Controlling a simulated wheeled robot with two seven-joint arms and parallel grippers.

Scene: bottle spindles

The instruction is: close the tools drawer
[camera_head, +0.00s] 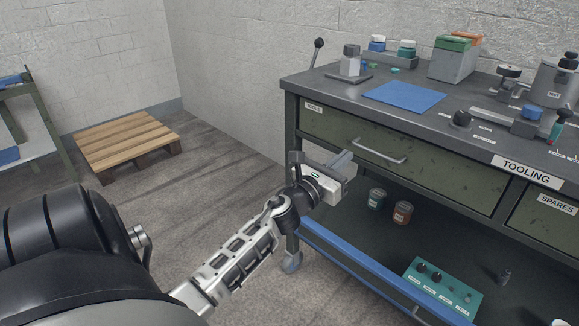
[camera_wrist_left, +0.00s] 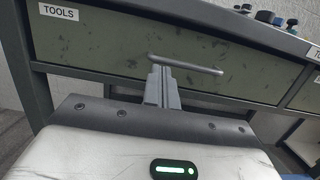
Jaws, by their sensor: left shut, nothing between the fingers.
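The tools drawer (camera_head: 340,128) is the wide green front under the left part of the bench top, with a "TOOLS" label at its upper left. Its front looks flush or nearly flush with the bench frame; a small gap cannot be ruled out. Its bar handle (camera_head: 380,151) is grey. My left gripper (camera_head: 343,160) is shut and empty, in front of the drawer, left of the handle. In the left wrist view the closed fingers (camera_wrist_left: 160,80) point at the drawer front, overlapping the handle's left end (camera_wrist_left: 152,58). I cannot tell whether they touch. My right gripper is out of view.
The spares drawer (camera_head: 545,220) is right of the tools drawer. The bench top holds a blue mat (camera_head: 404,97) and several tools. A lower shelf with a blue edge (camera_head: 370,270) carries two cans and a teal box (camera_head: 442,288). A wooden pallet (camera_head: 127,145) lies at left.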

